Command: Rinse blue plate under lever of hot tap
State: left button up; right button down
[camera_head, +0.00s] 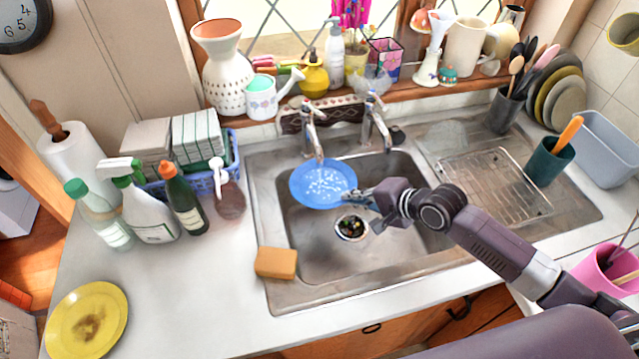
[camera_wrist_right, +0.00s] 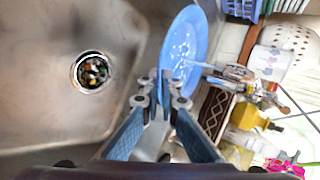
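The blue plate (camera_head: 323,184) is over the sink's left part, under the spout of the left tap (camera_head: 312,135). White splash-like marks cover its middle, and a thin stream seems to reach it from the spout. My right gripper (camera_head: 366,197) is shut on the plate's right edge in the head view. In the right wrist view the fingertips (camera_wrist_right: 166,88) pinch the rim of the plate (camera_wrist_right: 187,50), which is seen nearly edge-on. A second tap (camera_head: 377,125) stands to the right. I cannot read which tap is hot. My left gripper is not in view.
The sink basin (camera_head: 310,262) is below, with scraps in its drain (camera_head: 352,227). An orange sponge (camera_head: 276,263) lies on the front left edge. A yellow dirty plate (camera_head: 88,318) lies at the far left. Bottles (camera_head: 150,205) stand left of the sink, a rack (camera_head: 495,187) right.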

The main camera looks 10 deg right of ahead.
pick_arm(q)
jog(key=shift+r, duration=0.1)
pick_arm(e)
jog(key=shift+r, duration=0.1)
